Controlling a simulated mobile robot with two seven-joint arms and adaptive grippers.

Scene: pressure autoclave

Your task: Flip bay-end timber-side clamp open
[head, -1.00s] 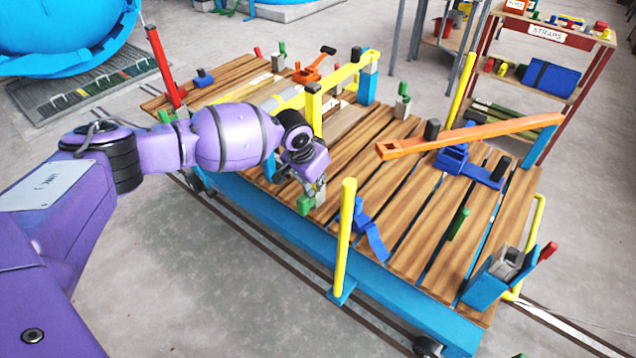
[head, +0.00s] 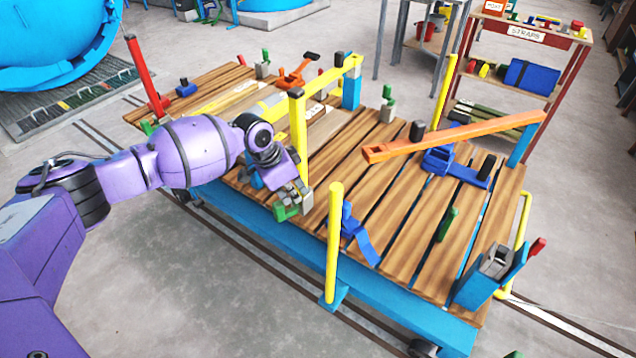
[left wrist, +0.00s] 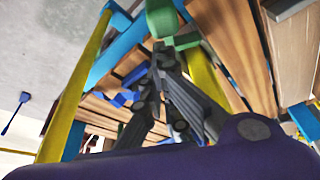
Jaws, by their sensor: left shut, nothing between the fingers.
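A clamp with a green handle and grey body (head: 290,207) is at the near long edge of the timber deck; its green part also shows at the top of the left wrist view (left wrist: 163,18). I cannot tell for certain that it is the bay-end timber-side one. My left gripper (head: 303,190) is at this clamp, its fingers shut with nothing between them. In the left wrist view my fingers (left wrist: 158,62) end just below the green part; whether they touch it is unclear. The fingers partly hide the clamp. My right gripper is out of view.
A yellow post (head: 334,240) stands close to the right of the gripper, and a yellow frame upright (head: 298,125) stands behind it. A long orange bar (head: 455,137) crosses above the deck (head: 400,215). A blue strap piece (head: 360,240) lies beyond the near post.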

